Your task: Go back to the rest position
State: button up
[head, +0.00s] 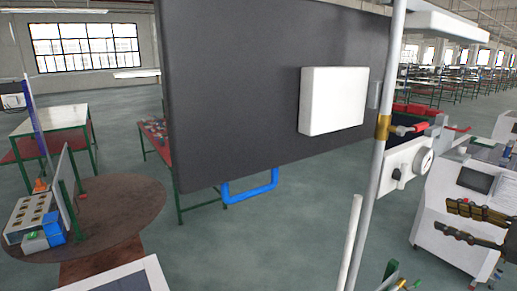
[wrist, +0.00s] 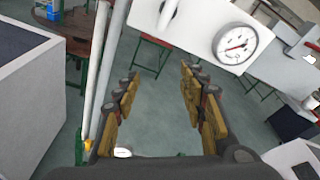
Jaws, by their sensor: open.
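My gripper (head: 446,216) is at the right edge of the head view, its brown-padded fingers pointing left. In the wrist view my gripper (wrist: 161,73) is open, with a wide gap and nothing between the fingers. A white panel with a round gauge (head: 424,162) stands left of and above the fingers in the head view. The gauge (wrist: 235,42) also shows past the fingertips in the wrist view. A red-handled valve (head: 410,129) on a brass fitting sits on the grey vertical pipe (head: 377,180). The fingers appear apart from panel and pipe.
A large dark board (head: 240,90) with a white box (head: 333,100) and a blue handle (head: 250,188) fills the upper middle. A white cabinet (head: 440,235) stands behind my gripper. A round brown table (head: 120,205) is at left. Open floor (head: 290,230) lies between.

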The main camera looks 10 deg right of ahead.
jog(key=s+a+f+n+g+h+b, duration=0.1)
jog(key=s+a+f+n+g+b, duration=0.25)
jog(key=f, duration=0.55)
jog(key=s+a+f+n+g+h+b, duration=0.1)
jog(key=a+f+n+g, duration=0.2)
jog(key=a+f+n, duration=0.35)
jog(key=s+a+f+n+g+h+b, duration=0.15)
jog(key=s+a+f+g+b, duration=0.35)
jog(key=f, duration=0.6)
jog(key=a+f+n+b, duration=0.4)
jog(key=a+n, duration=0.1)
jog(key=a, duration=0.2)
jog(key=s+a+f+n+t+h+b, duration=0.1)
jog(key=a+f+n+b, duration=0.3)
jog(key=a, duration=0.4)
jog(key=a+f+n+t+b, duration=0.1)
jog(key=a+f+n+b, duration=0.3)
jog(key=a+n, duration=0.2)
jog(key=shift+s+a+h+b, duration=0.2)
jog(key=shift+a+h+b, duration=0.15)
jog(key=shift+a, duration=0.3)
jog(key=shift+f, duration=0.1)
